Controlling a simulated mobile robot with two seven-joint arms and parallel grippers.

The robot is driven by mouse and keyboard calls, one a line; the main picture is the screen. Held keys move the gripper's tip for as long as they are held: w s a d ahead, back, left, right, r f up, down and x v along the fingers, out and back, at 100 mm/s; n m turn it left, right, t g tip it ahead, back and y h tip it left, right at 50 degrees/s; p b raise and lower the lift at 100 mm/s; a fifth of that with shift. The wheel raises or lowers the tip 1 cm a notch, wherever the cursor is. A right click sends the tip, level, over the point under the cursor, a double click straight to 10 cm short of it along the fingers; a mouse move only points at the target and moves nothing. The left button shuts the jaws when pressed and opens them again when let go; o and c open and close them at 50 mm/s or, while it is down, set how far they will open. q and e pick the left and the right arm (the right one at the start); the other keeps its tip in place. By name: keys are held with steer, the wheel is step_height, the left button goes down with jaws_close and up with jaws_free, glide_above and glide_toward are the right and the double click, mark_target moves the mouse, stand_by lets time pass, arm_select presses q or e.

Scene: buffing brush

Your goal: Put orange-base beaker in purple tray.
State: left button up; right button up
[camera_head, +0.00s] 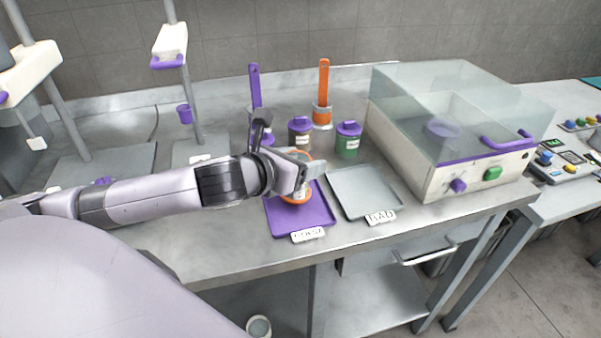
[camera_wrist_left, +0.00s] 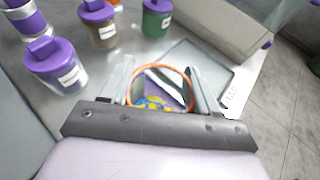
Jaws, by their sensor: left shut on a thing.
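The orange-base beaker (camera_head: 297,199) is clear, with an orange ring at its lower end and another at its rim. My left gripper (camera_head: 303,178) is shut on it, with one finger on each side. The beaker looks upright over the purple tray (camera_head: 284,223); I cannot tell whether its base touches the tray. In the left wrist view I look down into the beaker (camera_wrist_left: 161,68), where yellow and blue bits show inside, between the fingers of the left gripper (camera_wrist_left: 161,88). The gripper partly hides the beaker and the tray's back. My right gripper is out of view.
A grey tray (camera_head: 365,188) with a BAD label lies right of the purple tray. Purple-lidded jars (camera_head: 348,140) and brushes, one with an orange handle (camera_head: 323,80), stand behind. A clear-lidded machine (camera_head: 430,150) stands at the right. The bench's front left is clear.

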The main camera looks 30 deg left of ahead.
arm_select(q)
steer(key=shift+f, duration=1.25)
steer(key=shift+f, duration=0.15)
steer(key=o, duration=1.5)
